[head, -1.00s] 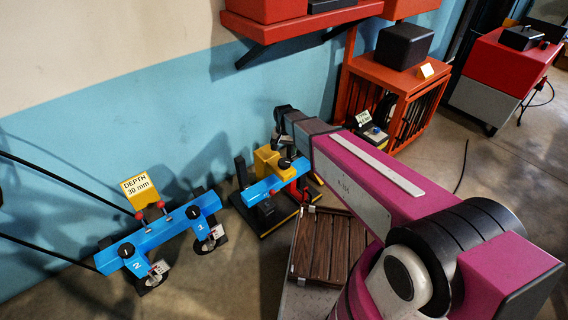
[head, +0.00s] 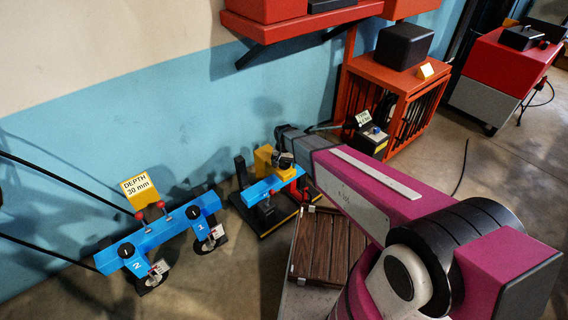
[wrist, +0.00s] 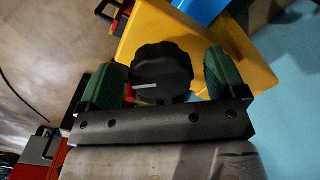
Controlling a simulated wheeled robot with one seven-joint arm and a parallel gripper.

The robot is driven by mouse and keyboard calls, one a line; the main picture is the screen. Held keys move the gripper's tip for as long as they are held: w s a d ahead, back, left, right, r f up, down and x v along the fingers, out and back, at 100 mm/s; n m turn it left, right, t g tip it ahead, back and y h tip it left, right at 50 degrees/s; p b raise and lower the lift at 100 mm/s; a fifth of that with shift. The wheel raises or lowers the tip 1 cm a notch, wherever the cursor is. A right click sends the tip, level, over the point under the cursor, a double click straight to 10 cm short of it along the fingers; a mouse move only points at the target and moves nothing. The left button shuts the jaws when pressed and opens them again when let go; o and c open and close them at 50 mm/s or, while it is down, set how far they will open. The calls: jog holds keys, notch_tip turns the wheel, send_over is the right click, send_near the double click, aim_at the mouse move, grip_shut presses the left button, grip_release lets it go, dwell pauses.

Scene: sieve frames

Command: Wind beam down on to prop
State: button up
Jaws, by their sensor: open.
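A black lobed knob (wrist: 163,68) with a pale mark sits in front of a yellow body (wrist: 138,30) in the wrist view. My gripper (wrist: 165,62) is open, with one green finger on each side of the knob; small gaps seem to show beside it. In the head view the dark knob (head: 285,160) is by the yellow post (head: 263,160), above the short blue beam (head: 272,186). The beam also shows at the top of the wrist view (wrist: 200,8). Black and red parts stand under the beam; I cannot tell which is the prop or whether it touches.
A longer blue beam (head: 160,235) with two numbered knobs and a "DEPTH 30 mm" sign (head: 138,190) stands at left. A slatted brown panel (head: 327,245) lies near the stand. An orange cage (head: 400,105) and small control box (head: 371,138) stand behind. The blue wall is close.

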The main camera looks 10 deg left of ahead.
aim_at(284, 162)
jog(key=c, duration=0.9)
jog(key=shift+n, duration=1.4)
jog(key=o, duration=0.9)
jog(key=shift+r, duration=0.1)
notch_tip(284, 162, up, 11)
